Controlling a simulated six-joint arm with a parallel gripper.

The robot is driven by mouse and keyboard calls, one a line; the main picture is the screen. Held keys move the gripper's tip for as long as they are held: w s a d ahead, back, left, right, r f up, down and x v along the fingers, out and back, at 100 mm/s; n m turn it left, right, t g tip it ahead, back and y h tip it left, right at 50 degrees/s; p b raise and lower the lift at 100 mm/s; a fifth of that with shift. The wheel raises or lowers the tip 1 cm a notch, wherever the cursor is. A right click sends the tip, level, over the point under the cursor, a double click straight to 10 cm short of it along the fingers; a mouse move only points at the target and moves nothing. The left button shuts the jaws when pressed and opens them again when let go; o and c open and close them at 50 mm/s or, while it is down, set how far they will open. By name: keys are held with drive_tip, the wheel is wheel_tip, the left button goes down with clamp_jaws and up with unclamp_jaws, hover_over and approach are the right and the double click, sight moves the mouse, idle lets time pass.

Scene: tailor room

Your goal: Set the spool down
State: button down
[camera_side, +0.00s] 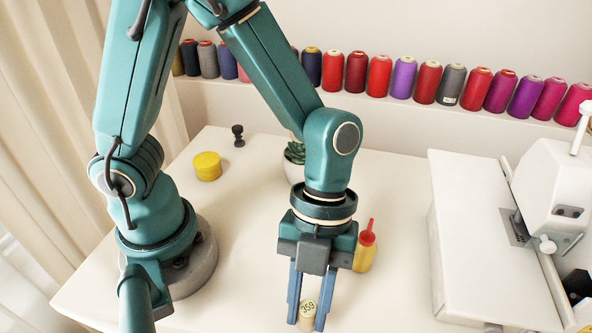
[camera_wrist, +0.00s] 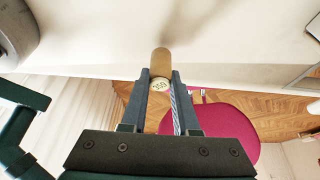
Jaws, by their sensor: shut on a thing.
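The spool (camera_side: 307,313) is a small tan cylinder with a pale numbered top. It stands between the fingertips of my gripper (camera_side: 306,322) near the front edge of the white table (camera_side: 225,290). The gripper points down and its two blue fingers are shut on the spool. In the wrist view the spool (camera_wrist: 161,62) shows between the fingertips (camera_wrist: 160,82), with the table's edge close by. I cannot tell whether its bottom touches the table.
A yellow bottle with a red nozzle (camera_side: 365,250) stands right of my gripper. A potted plant (camera_side: 294,160), a yellow tin (camera_side: 207,167) and a small dark object (camera_side: 238,135) stand behind. A white sewing machine (camera_side: 545,200) is at right. A magenta chair (camera_wrist: 225,125) is below the edge.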

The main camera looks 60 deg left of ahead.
drive_tip(key=shift+f, duration=0.5)
drive_tip(key=c, duration=0.7)
unclamp_jaws()
drive_tip(key=shift+f, duration=0.1)
drive_tip(key=shift+o, duration=0.2)
drive_tip(key=v, duration=1.1)
drive_tip(key=a+r+n+t+y, duration=0.3)
drive_tip(key=a+n+t, duration=0.5)
drive_tip(key=n, duration=1.9)
drive_tip(key=a, duration=0.4)
drive_tip(key=shift+s+a+t, duration=0.3)
drive_tip(key=shift+a+t, duration=0.1)
